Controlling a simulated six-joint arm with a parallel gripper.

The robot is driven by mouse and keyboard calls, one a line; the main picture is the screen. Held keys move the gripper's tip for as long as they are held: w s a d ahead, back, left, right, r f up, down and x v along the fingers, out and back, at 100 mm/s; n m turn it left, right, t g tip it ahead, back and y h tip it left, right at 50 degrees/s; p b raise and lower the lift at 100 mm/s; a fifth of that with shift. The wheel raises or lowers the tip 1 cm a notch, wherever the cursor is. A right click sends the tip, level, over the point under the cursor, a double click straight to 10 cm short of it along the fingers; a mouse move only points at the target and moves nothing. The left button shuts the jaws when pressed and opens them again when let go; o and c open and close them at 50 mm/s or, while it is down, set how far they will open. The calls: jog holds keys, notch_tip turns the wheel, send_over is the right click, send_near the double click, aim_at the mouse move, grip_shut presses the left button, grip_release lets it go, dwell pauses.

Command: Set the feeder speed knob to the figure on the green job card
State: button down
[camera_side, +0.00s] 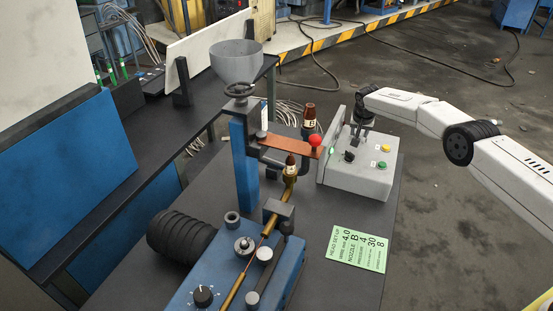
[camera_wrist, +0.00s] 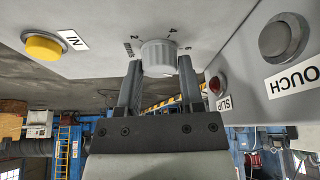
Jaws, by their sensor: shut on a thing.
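My gripper (camera_wrist: 160,62) has one finger on each side of a ribbed light-grey knob (camera_wrist: 158,52), shut on it. The panel around the knob carries figures, with 2 at its left and 4 above it; other marks are hard to read. I cannot make out a pointer on the knob. In the side view my gripper (camera_side: 359,137) is over the grey control box (camera_side: 362,182), and hides the held knob. The green job card (camera_side: 358,248) lies flat on the bench, headed HEAD SET-UP. Its figures read 4.0, B, 4, 30 and 8; the small row labels are unclear.
The box has a yellow button (camera_side: 384,148), a green button (camera_side: 382,165) and a black knob (camera_side: 349,156). TOUCH (camera_wrist: 283,38) and SLIP (camera_wrist: 216,85) lamps sit near my fingers. Another black knob (camera_side: 203,296) is on the blue machine.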

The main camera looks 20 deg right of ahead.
jog(key=shift+c, duration=1.2)
grip_release()
jog(key=shift+r, duration=0.25)
jog(key=v, duration=0.7)
jog(key=shift+s+r, duration=0.1)
jog(key=shift+s, duration=0.05)
